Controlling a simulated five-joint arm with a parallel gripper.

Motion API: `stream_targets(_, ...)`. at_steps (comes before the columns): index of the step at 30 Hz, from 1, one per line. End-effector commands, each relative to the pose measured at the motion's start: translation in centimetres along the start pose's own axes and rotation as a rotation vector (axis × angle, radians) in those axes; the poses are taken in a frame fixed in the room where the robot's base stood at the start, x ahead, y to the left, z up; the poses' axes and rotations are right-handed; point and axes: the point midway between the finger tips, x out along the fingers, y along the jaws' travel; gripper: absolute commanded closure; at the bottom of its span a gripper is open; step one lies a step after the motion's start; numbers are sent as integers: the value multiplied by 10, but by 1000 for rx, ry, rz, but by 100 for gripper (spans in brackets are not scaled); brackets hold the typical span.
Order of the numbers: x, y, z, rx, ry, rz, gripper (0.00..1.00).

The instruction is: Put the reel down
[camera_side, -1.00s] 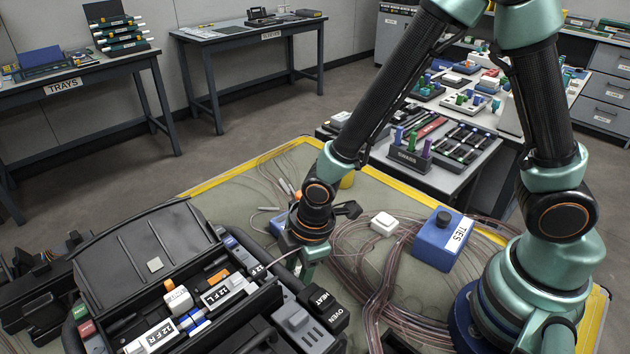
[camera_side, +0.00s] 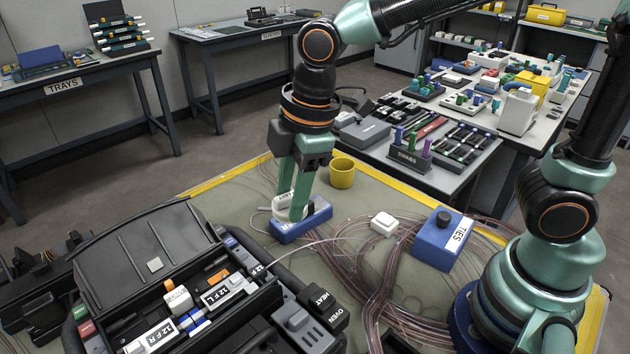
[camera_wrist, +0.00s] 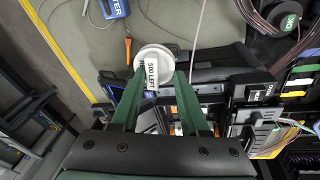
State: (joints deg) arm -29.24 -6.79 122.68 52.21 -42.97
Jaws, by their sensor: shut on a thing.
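The reel (camera_wrist: 154,66) is a white disc with a label reading "500 LEFT". In the wrist view it sits between the tips of my gripper (camera_wrist: 157,80), which is shut on it. In the side view my gripper (camera_side: 298,208) points down, with the white reel (camera_side: 284,204) partly hidden by the fingers. A blue holder (camera_side: 312,226) on the mat is directly below it. I cannot tell whether the reel touches the holder. A thin pale fibre runs from near there toward the black splicer case (camera_side: 160,250).
A yellow cup (camera_side: 342,173) stands just behind the gripper. A white box (camera_side: 384,223) and a blue ties box (camera_side: 438,240) stand to the right, among coiled clear tubing. The open case fills the front left. Bare mat (camera_side: 240,197) shows at the left.

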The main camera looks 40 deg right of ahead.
Motion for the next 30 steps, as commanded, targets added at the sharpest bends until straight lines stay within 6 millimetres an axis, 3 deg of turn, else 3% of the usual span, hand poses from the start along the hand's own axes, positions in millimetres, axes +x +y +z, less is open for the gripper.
stream_targets(5,-12,10,-6,11,-2,1,100)
stream_targets(8,-16,26,-14,30,-5,2,100)
stream_targets(18,-22,110,-46,132,-21,10,100)
stream_targets(30,-10,204,-56,254,-38,21,100)
